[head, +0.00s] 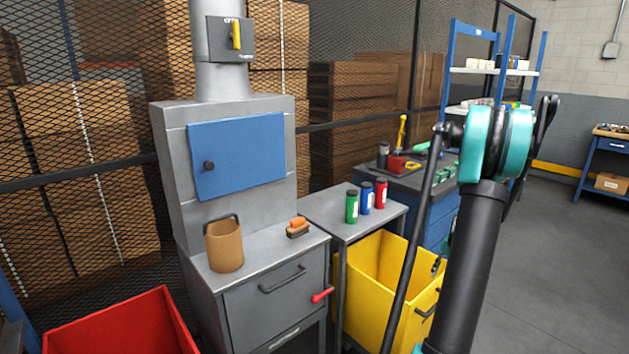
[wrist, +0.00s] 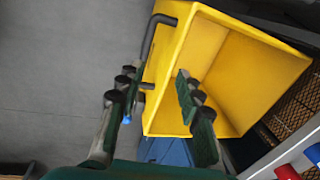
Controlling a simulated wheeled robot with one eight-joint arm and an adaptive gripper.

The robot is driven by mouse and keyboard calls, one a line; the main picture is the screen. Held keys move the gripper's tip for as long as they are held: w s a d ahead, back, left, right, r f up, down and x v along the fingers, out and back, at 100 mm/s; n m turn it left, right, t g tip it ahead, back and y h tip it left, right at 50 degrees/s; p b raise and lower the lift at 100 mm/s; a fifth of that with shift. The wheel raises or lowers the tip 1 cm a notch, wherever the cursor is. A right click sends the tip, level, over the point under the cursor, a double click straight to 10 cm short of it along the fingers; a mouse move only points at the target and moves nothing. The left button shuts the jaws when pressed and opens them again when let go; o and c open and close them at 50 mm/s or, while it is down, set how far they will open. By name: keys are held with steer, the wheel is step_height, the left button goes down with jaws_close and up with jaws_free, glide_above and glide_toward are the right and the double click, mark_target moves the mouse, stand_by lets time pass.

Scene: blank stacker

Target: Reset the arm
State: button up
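My gripper (wrist: 158,82) shows in the wrist view with its two dark green fingers spread apart and nothing held between them. It points toward the yellow bin (wrist: 178,60), whose dark handle (wrist: 152,32) shows behind the fingers. The gap to the bin is hard to judge. In the head view my arm rises at the right, in front of part of the yellow bin (head: 378,262). There the gripper is mostly hidden behind my arm.
A grey cabinet (head: 230,125) with a blue door holds a brown container (head: 224,246) and an orange-topped brush (head: 298,227). Green, blue and red bottles (head: 366,198) stand on a side table. A red bin (head: 125,325) is front left. Open floor (head: 570,260) lies right.

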steer(key=s+a+r+n, duration=0.1)
steer(key=s+a+r, duration=0.15)
steer(key=a, duration=0.25)
steer(key=s+a+r+n, duration=0.1)
steer(key=a+r, duration=0.2)
steer(key=a, duration=0.3)
steer(key=s+a+n+t+h, duration=0.1)
steer(key=s+a+n, duration=0.6)
steer(key=s+a, duration=1)
steer(key=s+t, duration=0.1)
steer(key=s, duration=0.2)
steer(key=shift+s+a+r, duration=0.2)
steer(key=shift+a+r, duration=0.1)
